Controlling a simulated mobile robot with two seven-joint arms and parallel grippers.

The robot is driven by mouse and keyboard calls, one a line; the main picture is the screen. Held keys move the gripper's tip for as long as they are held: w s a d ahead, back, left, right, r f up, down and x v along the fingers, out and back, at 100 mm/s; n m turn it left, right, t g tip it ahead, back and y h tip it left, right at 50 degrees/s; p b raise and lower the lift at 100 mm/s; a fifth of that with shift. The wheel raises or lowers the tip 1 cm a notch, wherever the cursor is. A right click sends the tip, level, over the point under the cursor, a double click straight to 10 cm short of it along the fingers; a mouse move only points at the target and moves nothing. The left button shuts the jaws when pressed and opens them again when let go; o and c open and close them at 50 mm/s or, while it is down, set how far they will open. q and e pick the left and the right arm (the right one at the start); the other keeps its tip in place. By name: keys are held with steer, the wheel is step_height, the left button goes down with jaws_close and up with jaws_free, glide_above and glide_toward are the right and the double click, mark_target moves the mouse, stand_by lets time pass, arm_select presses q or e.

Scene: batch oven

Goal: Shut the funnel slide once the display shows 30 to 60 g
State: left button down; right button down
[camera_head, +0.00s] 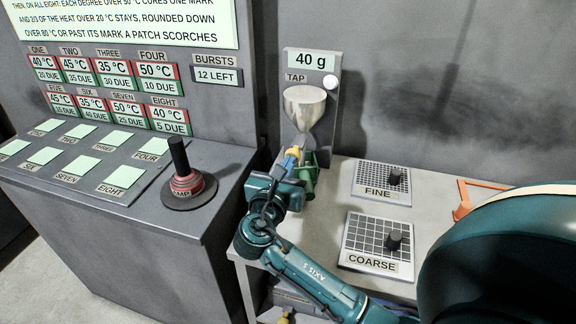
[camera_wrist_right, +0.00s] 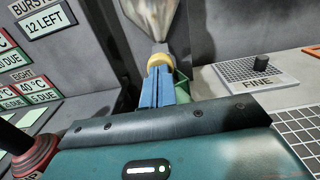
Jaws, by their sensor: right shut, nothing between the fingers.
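The display (camera_head: 311,62) above the funnel reads 40 g. The metal funnel (camera_head: 305,102) hangs under it on a grey panel marked TAP; its wide body also shows at the top of the right wrist view (camera_wrist_right: 156,16). My right gripper (camera_head: 291,158) is shut and empty, its blue fingers (camera_wrist_right: 161,82) pointing at the funnel's outlet. A yellow rounded part (camera_wrist_right: 160,61) sits at the fingertips, just below the grey spout; I cannot tell whether it belongs to the slide. The slide's position is hidden. A green container (camera_head: 310,178) shows partly behind the gripper. My left gripper is out of view.
FINE (camera_head: 370,178) and COARSE (camera_head: 363,236) grid plates with dark knobs lie on the bench to the right. An orange frame (camera_head: 463,200) lies at right. A round white button (camera_head: 331,82) is beside the display.

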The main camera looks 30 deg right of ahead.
mark_target(293, 152)
steer(key=p+x, duration=0.1)
steer(key=x, duration=0.2)
steer(key=shift+w+d+r+p, duration=0.15)
steer(key=shift+w+d+p, duration=0.05)
steer(key=shift+p, duration=0.1)
steer(key=shift+r, duration=0.1)
steer(key=shift+d, duration=0.1)
